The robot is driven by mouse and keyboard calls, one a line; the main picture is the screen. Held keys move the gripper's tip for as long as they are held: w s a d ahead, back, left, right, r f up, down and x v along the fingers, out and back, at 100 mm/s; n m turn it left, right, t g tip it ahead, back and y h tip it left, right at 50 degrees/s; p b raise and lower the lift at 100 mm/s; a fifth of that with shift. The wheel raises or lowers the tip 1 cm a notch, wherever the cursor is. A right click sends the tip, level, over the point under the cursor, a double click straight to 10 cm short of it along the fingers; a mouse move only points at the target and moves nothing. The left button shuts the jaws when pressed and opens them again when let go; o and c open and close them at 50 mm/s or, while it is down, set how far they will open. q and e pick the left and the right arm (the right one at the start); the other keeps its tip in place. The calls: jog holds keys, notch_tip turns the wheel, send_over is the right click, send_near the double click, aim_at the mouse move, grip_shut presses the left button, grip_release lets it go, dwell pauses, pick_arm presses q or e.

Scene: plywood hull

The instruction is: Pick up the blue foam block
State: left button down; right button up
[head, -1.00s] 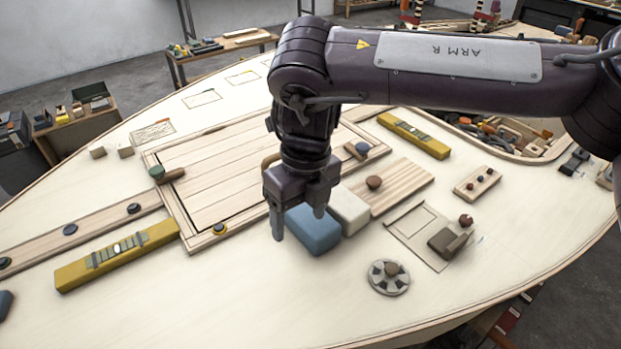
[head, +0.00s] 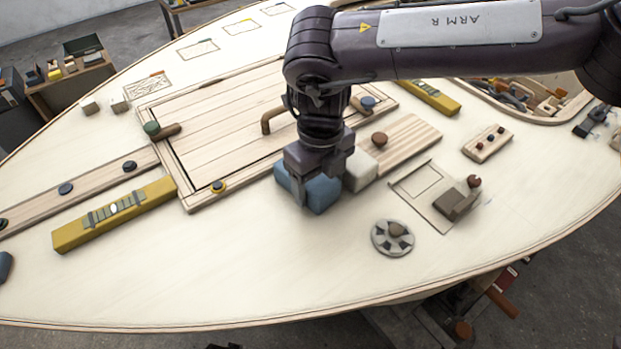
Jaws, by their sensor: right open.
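The blue foam block (head: 322,196) lies on the pale plywood surface near the middle of the head view. My right gripper (head: 316,182) is open and low over the block. It hides much of the block's top; one finger shows against the near left face, and the far finger's tip is hard to make out. I cannot tell whether the fingers touch the block. My left gripper is not in view.
A white block (head: 360,172) stands right beside the blue one, close to my right gripper. A framed hatch panel (head: 215,130) with handles lies behind to the left. A grey round disc (head: 393,238) lies front right.

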jog(key=shift+w, duration=0.25)
jog(key=shift+s+r, duration=0.2)
jog(key=shift+c, duration=1.4)
jog(key=shift+s+r, duration=0.2)
jog(key=c, duration=0.4)
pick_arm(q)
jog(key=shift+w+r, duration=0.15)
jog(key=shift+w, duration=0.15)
pick_arm(e)
jog(key=shift+w+f, duration=0.1)
jog(key=shift+w, duration=0.05)
